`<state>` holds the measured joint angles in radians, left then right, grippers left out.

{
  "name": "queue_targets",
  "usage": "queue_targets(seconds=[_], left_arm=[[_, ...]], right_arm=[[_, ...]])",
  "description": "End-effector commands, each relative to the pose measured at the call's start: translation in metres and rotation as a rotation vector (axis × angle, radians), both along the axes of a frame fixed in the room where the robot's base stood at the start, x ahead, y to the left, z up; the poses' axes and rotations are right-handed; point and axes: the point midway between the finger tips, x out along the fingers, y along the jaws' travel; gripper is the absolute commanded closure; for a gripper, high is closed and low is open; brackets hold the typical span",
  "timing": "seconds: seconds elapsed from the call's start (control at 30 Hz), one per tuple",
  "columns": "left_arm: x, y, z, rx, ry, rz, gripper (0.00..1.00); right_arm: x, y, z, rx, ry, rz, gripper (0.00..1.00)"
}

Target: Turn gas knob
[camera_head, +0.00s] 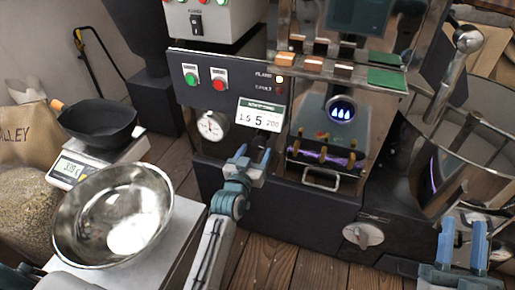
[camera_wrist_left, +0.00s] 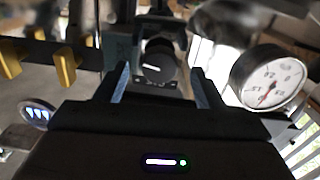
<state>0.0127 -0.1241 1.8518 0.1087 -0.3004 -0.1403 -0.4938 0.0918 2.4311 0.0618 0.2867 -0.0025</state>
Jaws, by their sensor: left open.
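The gas knob (camera_wrist_left: 158,62) is round and black with a white pointer mark, and shows in the left wrist view just beyond the gap between my fingers. My left gripper (camera_head: 252,158) is open in front of the roaster's front panel, and its two fingers (camera_wrist_left: 160,88) appear on either side of the knob in the wrist view. I see no contact with the knob. In the head view I cannot make the knob out clearly near the fingers. My right gripper (camera_head: 463,242) is open and empty at the lower right.
A pressure gauge (camera_head: 212,126) sits left of my left gripper, below green and red buttons. A flame window (camera_head: 341,109) and a tray handle (camera_head: 321,180) are to its right. A silver knob (camera_head: 363,236) is lower right. A steel bowl (camera_head: 72,232) stands at left.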

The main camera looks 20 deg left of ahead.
Motion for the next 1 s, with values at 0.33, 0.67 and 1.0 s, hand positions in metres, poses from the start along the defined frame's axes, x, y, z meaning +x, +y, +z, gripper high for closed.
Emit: queue_targets(seconds=[0.33,0.67,1.0], left_arm=[[0.028,-0.001,0.000,0.001,0.000,0.000,0.38],[0.028,-0.001,0.000,0.001,-0.001,0.000,0.59],[0.028,-0.001,0.001,-0.004,-0.001,0.000,0.82]], right_arm=[[-0.009,0.000,0.017,-0.007,-0.119,0.001,0.64],[-0.009,0.000,0.018,-0.008,-0.120,0.000,0.64],[-0.008,0.000,0.018,-0.007,-0.109,0.001,0.64]])
